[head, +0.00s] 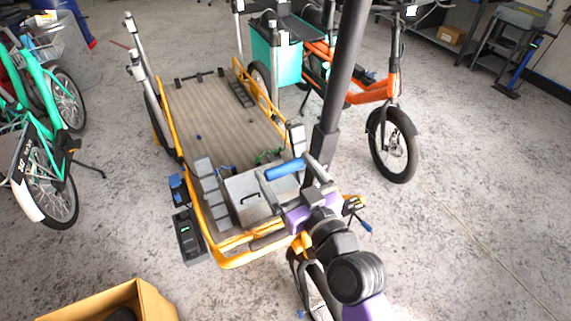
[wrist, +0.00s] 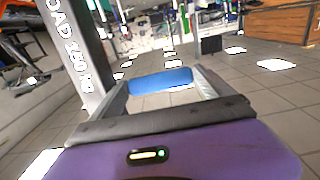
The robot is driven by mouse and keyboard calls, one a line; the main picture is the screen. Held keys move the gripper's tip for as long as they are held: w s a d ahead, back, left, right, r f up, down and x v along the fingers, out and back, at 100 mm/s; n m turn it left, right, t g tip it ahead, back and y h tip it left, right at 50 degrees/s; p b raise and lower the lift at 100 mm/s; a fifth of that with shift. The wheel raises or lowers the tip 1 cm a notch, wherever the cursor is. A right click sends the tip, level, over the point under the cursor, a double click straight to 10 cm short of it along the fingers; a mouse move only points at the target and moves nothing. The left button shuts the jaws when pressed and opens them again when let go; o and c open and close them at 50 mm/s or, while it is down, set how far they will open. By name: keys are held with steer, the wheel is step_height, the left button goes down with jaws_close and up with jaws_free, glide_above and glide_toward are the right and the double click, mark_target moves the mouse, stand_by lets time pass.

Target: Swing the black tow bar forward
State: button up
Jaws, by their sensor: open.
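The tow bar (head: 342,80) stands as a thick dark post, steeply upright and slightly tilted, at the front right of the yellow-framed cargo trailer (head: 215,255). In the wrist view a dark grey post (wrist: 72,40) with white load lettering rises at the left, apparently the same bar. My gripper (head: 284,172) is just left of the bar's lower part, above the trailer's front. In the wrist view its jaws (wrist: 160,84) are apart, with a blue cylindrical grip (wrist: 160,80) spanning between the fingertips. I cannot tell whether the fingers touch it. My wrist hides the bar's foot.
An orange bike (head: 372,95) stands close behind the bar on the right. Green bikes (head: 45,150) stand at the left. A cardboard box (head: 110,300) is at the lower left, and a grey workstand (head: 508,40) at the upper right. The floor at the right is clear.

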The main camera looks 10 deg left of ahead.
steer(key=shift+w+a, duration=0.3)
steer(key=shift+w, duration=0.15)
steer(key=shift+c, duration=0.2)
steer(key=c, duration=1.8)
steer(key=shift+o, duration=0.2)
steer(key=shift+f, duration=0.1)
steer(key=shift+s+f+b, duration=0.1)
steer(key=shift+b, duration=0.3)
